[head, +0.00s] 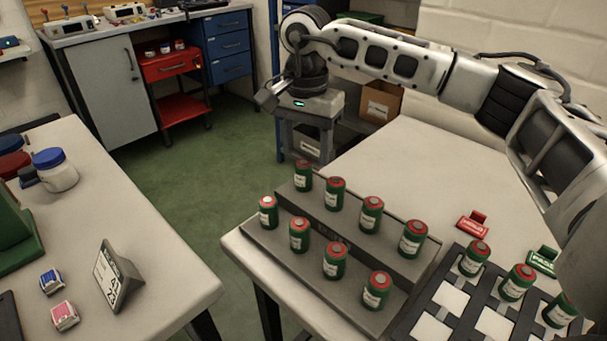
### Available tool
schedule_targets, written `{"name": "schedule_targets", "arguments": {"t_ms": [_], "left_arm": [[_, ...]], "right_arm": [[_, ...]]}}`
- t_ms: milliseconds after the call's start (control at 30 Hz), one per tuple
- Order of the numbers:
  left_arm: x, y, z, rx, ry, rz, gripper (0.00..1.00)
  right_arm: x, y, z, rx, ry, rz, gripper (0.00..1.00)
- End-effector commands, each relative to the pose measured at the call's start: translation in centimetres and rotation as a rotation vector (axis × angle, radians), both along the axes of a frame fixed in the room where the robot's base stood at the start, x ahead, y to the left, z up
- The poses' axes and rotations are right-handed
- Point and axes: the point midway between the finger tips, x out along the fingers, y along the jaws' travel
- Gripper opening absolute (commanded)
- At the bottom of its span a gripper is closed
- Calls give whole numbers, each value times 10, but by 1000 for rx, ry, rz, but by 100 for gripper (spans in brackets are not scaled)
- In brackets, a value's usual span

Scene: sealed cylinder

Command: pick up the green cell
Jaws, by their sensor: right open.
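I cannot tell which one the task means. My right gripper (268,98) is open, beyond the rack's far left end and apart from all cells; its fingers show only partly. My left gripper is out of view.
A dark tray (408,322) with white square pads holds more green cells (474,258) at the lower right. Red (473,224) and green (543,261) label holders stand behind it. The table (400,160) is clear behind the rack. A side table (150,245) holds a jar (56,172) and a sign (116,277).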

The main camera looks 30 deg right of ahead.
Motion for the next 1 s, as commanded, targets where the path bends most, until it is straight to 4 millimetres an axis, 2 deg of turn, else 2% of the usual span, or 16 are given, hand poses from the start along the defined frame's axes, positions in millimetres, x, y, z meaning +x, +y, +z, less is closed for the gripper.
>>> {"name": "schedule_targets", "arguments": {"t_ms": [167,400,500,767,933,967,1000], "left_arm": [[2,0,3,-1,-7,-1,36],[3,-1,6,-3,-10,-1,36],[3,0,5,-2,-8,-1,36],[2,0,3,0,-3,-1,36],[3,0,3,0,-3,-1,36],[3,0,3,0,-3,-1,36],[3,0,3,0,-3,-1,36]], "right_arm": [[-1,1,-12,0,1,0,56],[-1,4,-47,0,2,0,56],[-1,4,-56,0,1,0,56],[-1,5,-58,1,1,0,56],[-1,5,-58,0,0,0,11],[-1,4,-58,0,0,0,6],[-1,4,-58,0,0,0,6]]}}
